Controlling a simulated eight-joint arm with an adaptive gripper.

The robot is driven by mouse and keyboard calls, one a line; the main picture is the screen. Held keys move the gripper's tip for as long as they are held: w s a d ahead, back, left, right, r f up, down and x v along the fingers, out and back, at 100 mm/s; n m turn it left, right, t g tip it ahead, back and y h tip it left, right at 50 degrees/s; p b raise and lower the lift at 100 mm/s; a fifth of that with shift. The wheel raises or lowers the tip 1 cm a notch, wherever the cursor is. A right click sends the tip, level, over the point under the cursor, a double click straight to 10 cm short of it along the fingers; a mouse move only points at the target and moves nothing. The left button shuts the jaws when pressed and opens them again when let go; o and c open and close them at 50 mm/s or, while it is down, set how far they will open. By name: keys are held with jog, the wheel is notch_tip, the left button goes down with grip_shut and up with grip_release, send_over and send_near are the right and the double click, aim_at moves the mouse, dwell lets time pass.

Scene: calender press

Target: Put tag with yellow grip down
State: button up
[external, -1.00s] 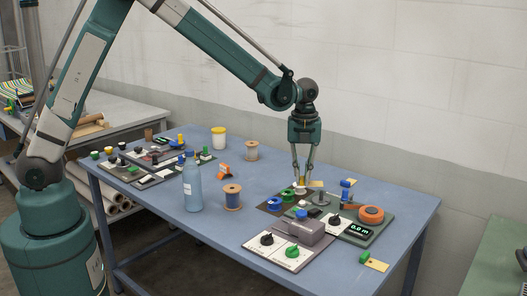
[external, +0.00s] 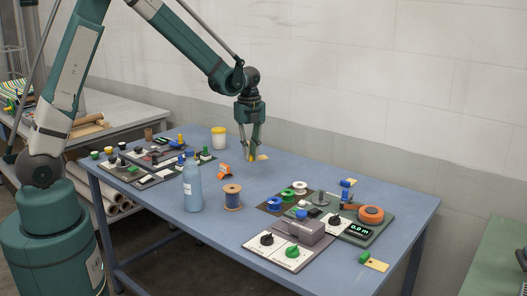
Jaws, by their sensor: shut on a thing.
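My gripper (external: 252,155) points down over the back middle of the blue table (external: 330,172). It is shut on the yellow grip of a tag. The tag's pale card (external: 262,157) sticks out to the right of the fingertips. The yellow grip is mostly hidden between the fingers. I cannot tell whether the tag touches the table or hangs just above it.
An orange item (external: 223,171), a spool (external: 232,197) and a blue bottle (external: 193,185) stand left and in front. A white tub with a yellow lid (external: 218,138) is behind left. A press panel (external: 372,230) sits right. Bare table lies right of the gripper.

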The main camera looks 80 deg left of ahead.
jog(key=s+a+n, duration=0.1)
jog(key=s+a, duration=0.1)
jog(key=s, duration=0.1)
jog(key=s+a+n, duration=0.1)
jog(key=s+a, duration=0.2)
jog(key=s, duration=0.1)
jog(key=s+a+n, duration=0.1)
jog(key=s+a, duration=0.2)
jog(key=s, duration=0.1)
jog(key=shift+s+a, duration=0.1)
jog(key=shift+a, duration=0.15)
jog(key=s+a+n, duration=0.2)
jog(key=s+a, duration=0.3)
jog(key=s, duration=0.5)
jog(key=shift+w+f, duration=0.1)
jog(key=shift+f, duration=3.1)
jog(key=shift+f, duration=1.85)
jog(key=shift+f, duration=0.15)
